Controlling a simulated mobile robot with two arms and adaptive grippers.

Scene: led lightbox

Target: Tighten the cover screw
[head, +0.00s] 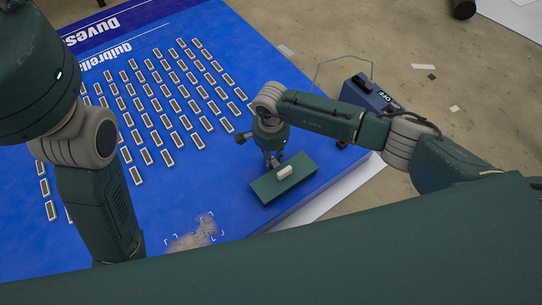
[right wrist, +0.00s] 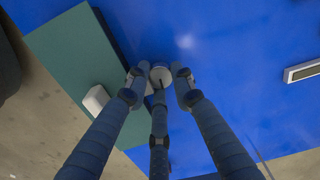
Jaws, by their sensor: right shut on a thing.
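My right gripper (head: 274,160) is at the far left edge of a flat green slab (head: 264,189) that lies on the blue panel. In the right wrist view, the right gripper's three fingers (right wrist: 160,80) close around a small round pale knob (right wrist: 160,72); it may be the cover screw, but I cannot tell. The knob is beside the green slab (right wrist: 65,50), over the blue. A small white rounded block (head: 284,172) sits on the slab, and it also shows in the right wrist view (right wrist: 96,98). My left arm shows at left, but its gripper is not in view.
The blue panel (head: 215,70) carries rows of small pale-framed LED modules (head: 150,90). A dark blue box (head: 368,95) with a lit display and a thin cable stands at the panel's right edge. A sandy patch with corner marks (head: 195,235) lies near the front.

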